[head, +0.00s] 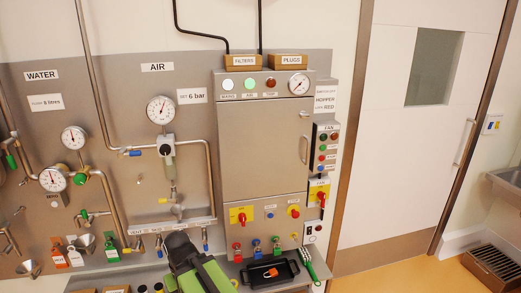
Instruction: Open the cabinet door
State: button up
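The grey metal cabinet (214,140) is mounted on the wall panel in the middle of the view. Its door (260,150) is a plain steel sheet and looks shut. A vertical bar handle (304,150) sits at the door's right edge. A small latch or knob (305,114) is above the handle. A green and black shape at the bottom, left of the cabinet, looks like part of my arm. It is below and left of the door, apart from the handle. I cannot make out fingertips or whether they are open.
Gauges and pipes cover the panel to the left. A fan switch box (326,150) stands close to the right of the handle. Red and yellow switches (241,215) are below the door. A black tray (270,271) holds an orange item on the bench. Open floor lies at right.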

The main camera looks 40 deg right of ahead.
aim_at(265, 145)
jog(key=u, duration=0.55)
jog(key=k, duration=1.1)
jog(key=z, duration=0.6)
jog(key=i, duration=1.35)
jog(key=u, duration=0.05)
